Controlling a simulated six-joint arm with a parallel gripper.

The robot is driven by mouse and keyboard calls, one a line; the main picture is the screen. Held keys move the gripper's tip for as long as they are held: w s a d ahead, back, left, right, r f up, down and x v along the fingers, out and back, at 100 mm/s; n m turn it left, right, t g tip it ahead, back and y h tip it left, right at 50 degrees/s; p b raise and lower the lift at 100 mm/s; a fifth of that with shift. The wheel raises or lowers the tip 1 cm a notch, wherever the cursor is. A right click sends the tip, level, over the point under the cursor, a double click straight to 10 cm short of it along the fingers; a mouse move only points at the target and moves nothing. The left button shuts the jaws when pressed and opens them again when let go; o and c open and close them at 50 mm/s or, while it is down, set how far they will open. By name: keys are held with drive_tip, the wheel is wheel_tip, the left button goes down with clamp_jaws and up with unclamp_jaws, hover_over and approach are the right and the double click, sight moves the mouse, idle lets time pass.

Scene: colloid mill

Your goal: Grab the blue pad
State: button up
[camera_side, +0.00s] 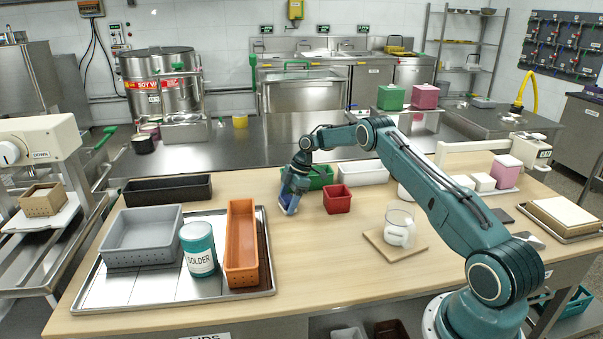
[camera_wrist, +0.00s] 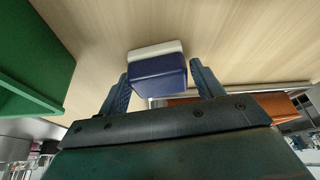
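The blue pad (camera_wrist: 158,75) is a dark blue block with a white layer along its far side, on the wooden table. In the wrist view it lies between the two fingertips of my gripper (camera_wrist: 159,70). One finger is on each side, with what looks like a narrow gap to the pad, so the fingers look open around it. In the side view my gripper (camera_side: 290,200) points down at the table, left of the red bin. There it hides most of the pad, and contact cannot be made out.
A green bin (camera_side: 320,177) stands close behind my gripper and a red bin (camera_side: 337,200) just right of it. An orange bin (camera_side: 242,245), a solder jar (camera_side: 198,250) and a grey bin (camera_side: 142,236) stand on a metal tray to the left.

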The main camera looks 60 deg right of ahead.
sight(288, 198)
drive_tip(key=c, duration=0.7)
drive_tip(key=shift+r, duration=0.1)
drive_tip(key=shift+r, duration=4.9)
